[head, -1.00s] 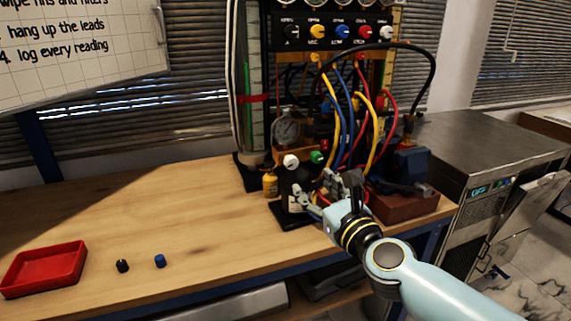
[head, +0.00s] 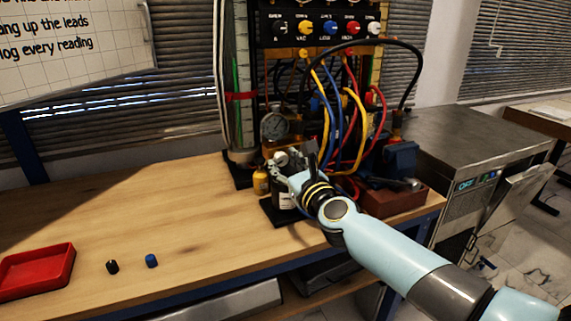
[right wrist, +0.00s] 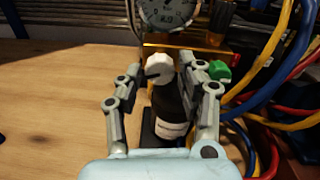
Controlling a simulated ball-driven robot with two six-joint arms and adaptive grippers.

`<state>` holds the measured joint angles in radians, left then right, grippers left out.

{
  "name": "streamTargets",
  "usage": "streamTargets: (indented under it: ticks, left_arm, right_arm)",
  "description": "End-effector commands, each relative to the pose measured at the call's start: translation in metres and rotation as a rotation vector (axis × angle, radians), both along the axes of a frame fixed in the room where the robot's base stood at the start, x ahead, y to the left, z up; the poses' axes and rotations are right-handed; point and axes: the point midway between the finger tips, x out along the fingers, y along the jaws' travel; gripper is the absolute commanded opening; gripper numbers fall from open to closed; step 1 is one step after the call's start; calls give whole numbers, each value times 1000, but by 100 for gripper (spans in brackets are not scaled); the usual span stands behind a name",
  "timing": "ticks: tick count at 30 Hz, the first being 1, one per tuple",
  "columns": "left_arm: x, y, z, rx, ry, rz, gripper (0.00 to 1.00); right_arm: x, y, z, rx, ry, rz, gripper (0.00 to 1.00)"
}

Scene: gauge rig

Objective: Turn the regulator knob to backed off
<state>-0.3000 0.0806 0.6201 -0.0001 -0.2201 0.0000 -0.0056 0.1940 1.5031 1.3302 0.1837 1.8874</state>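The white regulator knob (right wrist: 158,68) with a dark mark sits in front of a round gauge (right wrist: 168,14), above a black bottle-like body (right wrist: 170,118) with a white label. In the head view the knob (head: 281,158) shows just left of my right gripper (head: 291,164). In the right wrist view my right gripper (right wrist: 162,82) is open, with one finger on each side of the knob. A gap shows at the left finger; contact at the right finger is hard to tell. A green knob (right wrist: 219,70) sits just right of the right finger. My left gripper is out of view.
Blue, yellow and red hoses (head: 350,120) hang close to the right of my gripper. A red tray (head: 38,268) and two small caps (head: 151,261) lie far left; the bench between is clear.

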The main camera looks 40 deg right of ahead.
Motion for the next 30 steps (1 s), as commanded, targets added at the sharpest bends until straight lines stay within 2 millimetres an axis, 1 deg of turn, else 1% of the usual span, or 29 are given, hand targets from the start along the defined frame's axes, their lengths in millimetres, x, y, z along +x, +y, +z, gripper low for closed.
streamTargets:
  ticks: [1,6,8,14,20,26,30]
  left_arm:
    - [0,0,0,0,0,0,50]
    - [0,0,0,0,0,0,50]
    - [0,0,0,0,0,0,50]
    - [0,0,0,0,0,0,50]
    - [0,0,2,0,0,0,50]
    - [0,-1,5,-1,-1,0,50]
    - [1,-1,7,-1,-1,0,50]
  right_arm:
    - [0,0,0,0,0,0,30]
    - [0,0,0,0,0,0,7]
    - [0,0,0,0,0,0,0]
    - [0,0,0,-12,2,0,0]
    - [0,0,0,-77,14,0,0]
    - [0,0,1,-214,39,0,0]
    - [0,0,1,-340,62,0,0]
